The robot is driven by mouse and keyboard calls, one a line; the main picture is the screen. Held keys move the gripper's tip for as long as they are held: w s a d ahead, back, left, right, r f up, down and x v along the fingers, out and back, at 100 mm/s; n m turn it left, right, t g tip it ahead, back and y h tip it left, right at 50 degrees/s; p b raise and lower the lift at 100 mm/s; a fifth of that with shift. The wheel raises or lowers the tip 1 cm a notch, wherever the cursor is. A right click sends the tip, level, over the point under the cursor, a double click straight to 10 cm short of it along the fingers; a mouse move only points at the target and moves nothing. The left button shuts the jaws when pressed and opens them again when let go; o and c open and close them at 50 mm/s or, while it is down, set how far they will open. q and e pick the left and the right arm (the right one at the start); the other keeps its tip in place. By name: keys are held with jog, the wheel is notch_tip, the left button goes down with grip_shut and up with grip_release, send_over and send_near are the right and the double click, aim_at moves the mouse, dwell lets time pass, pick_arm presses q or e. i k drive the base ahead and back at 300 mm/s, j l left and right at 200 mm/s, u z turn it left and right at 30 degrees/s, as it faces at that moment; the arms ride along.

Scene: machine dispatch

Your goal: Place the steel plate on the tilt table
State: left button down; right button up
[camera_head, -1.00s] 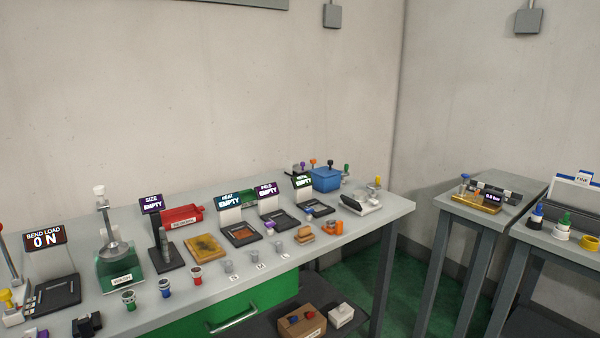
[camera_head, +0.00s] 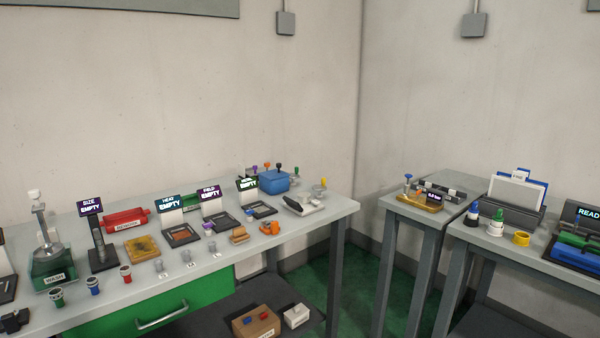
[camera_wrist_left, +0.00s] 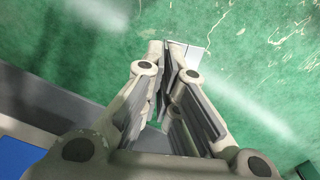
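In the left wrist view my left gripper (camera_wrist_left: 168,62) points down over the green floor, its fingers close together at the tips. A thin, pale grey flat piece (camera_wrist_left: 194,55) shows at the fingertips and appears pinched there; it looks like the steel plate, mostly hidden by the fingers. No gripper shows in the head view. I cannot tell for certain which device is the tilt table. A gold-coloured flat device (camera_head: 419,202) with a small display and a blue knob stands on the small middle table. A grey-white wedge-like device (camera_head: 303,205) sits at the long bench's right end.
The long grey bench (camera_head: 335,208) carries displays, small cups and a blue box (camera_head: 274,181). The right table holds coloured-ringed pieces, a white card holder (camera_head: 515,193) and a screen device. A gap with green floor (camera_head: 366,275) separates the bench from the small table.

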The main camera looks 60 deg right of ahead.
aim_at(250, 171)
jog(key=z, duration=1.7)
jog(key=i+l+z, duration=0.5)
jog(key=i, duration=0.25)
jog(key=i+z, duration=0.2)
jog(key=i, duration=0.15)
